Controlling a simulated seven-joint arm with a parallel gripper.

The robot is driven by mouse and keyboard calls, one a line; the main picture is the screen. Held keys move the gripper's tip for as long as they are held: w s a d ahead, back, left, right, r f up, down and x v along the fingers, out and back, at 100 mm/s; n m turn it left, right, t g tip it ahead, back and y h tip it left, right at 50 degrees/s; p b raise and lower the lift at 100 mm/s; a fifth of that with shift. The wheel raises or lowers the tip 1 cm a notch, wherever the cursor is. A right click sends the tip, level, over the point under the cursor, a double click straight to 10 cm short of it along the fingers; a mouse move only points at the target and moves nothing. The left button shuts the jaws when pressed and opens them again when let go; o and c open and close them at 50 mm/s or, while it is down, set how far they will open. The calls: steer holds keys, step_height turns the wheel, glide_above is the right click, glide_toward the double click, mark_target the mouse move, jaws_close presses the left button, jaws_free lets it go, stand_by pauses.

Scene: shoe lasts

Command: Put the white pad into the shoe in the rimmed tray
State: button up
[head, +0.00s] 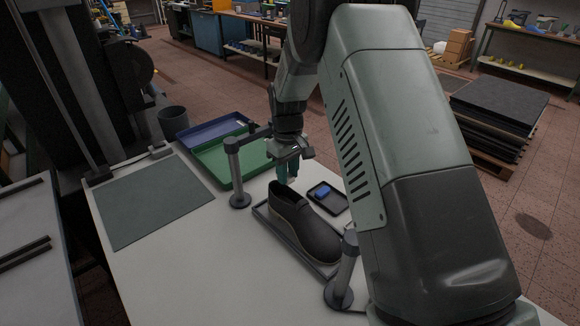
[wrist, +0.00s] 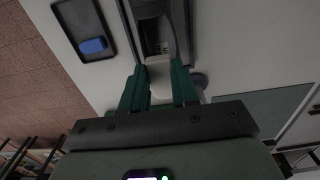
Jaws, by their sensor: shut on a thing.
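The dark shoe (head: 308,232) stands in the narrow rimmed tray (head: 268,222) on the white table, its opening toward the back. My gripper (head: 287,176) is above the heel end of the shoe, pointing down. In the wrist view my gripper (wrist: 158,80) is shut on the white pad (wrist: 160,76), which sits between the teal fingers. The pad's far end lies in line with the shoe's opening (wrist: 153,32); I cannot tell how deep it reaches. In the head view the pad is mostly hidden by the fingers.
A small black tray (head: 337,207) with a blue block (head: 323,191) lies right of the shoe. Grey posts (head: 235,175) (head: 343,278) stand near the rimmed tray. A green tray (head: 217,166), a blue tray (head: 200,133) and a grey-green mat (head: 150,200) lie farther left.

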steer(key=shift+f, duration=2.2)
steer(key=o, duration=1.1)
steer(key=shift+r, duration=4)
